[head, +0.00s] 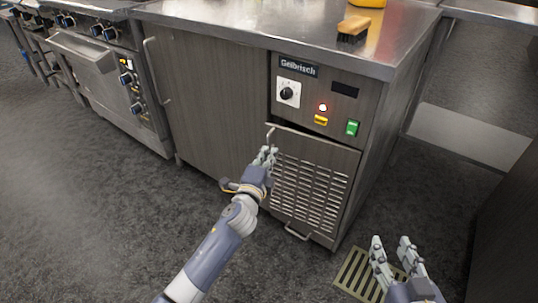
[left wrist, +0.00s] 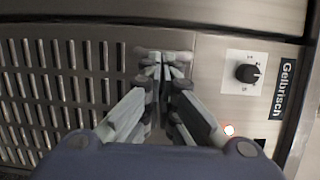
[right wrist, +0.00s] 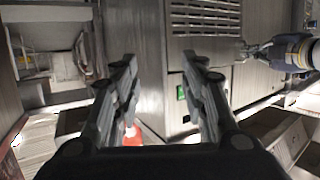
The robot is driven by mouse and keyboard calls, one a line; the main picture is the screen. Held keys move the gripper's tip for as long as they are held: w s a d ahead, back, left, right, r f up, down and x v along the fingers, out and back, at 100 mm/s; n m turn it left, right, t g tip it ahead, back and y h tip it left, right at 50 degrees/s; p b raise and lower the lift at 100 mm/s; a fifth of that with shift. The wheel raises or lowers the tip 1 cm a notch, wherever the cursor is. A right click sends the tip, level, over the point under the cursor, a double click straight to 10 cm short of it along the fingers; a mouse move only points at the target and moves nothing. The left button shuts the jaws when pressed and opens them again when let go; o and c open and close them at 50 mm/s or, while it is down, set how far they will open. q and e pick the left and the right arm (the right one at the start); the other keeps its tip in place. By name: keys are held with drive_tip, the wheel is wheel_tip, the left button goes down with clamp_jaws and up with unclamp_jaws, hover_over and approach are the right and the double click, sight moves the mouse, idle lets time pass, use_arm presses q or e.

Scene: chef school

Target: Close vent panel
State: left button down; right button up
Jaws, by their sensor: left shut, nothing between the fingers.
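The vent panel (head: 312,184) is a brownish-grey metal door with rows of slots, low on the cabinet front. A dark gap shows along its top edge, so it appears slightly ajar. It also shows in the left wrist view (left wrist: 55,85) and at the top of the right wrist view (right wrist: 205,15). My left gripper (head: 266,155) is shut and empty, in front of the panel's upper left edge; I cannot tell whether it touches. Its closed fingertips show in the left wrist view (left wrist: 163,68). My right gripper (head: 392,247) is open and empty, right of the panel and apart from it.
Above the panel is a control face with a black knob (head: 287,93), a lit lamp (head: 323,107) and a green switch (head: 352,128). A brush (head: 353,29) lies on the steel counter (head: 230,12). A floor grate (head: 358,272) lies below my right gripper. Open floor lies in front.

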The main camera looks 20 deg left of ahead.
sight(276, 137)
use_arm(q)
drive_tip(key=shift+w, duration=0.6)
use_arm(e)
drive_tip(key=shift+w+a+r+t, duration=0.1)
drive_tip(key=shift+w+r+t, duration=0.1)
drive_tip(key=shift+r, duration=0.2)
drive_tip(key=shift+w+a+r+t, duration=0.1)
drive_tip(key=shift+r+t, duration=0.1)
drive_tip(key=shift+r, duration=0.15)
use_arm(q)
drive_tip(key=shift+w+r+m+h+p, duration=0.15)
drive_tip(key=shift+w+m+h+p, duration=0.35)
drive_tip(key=shift+w, duration=0.5)
drive_tip(key=shift+w+f+h+b, duration=0.2)
drive_tip(key=shift+w+h+b, duration=0.15)
drive_tip(key=shift+w, duration=0.65)
drive_tip(key=shift+w+r, duration=0.1)
drive_tip(key=shift+r, duration=0.15)
use_arm(e)
drive_tip(key=shift+s+d+f+g, duration=0.15)
drive_tip(key=shift+s+f+g, duration=0.35)
drive_tip(key=shift+f, duration=0.3)
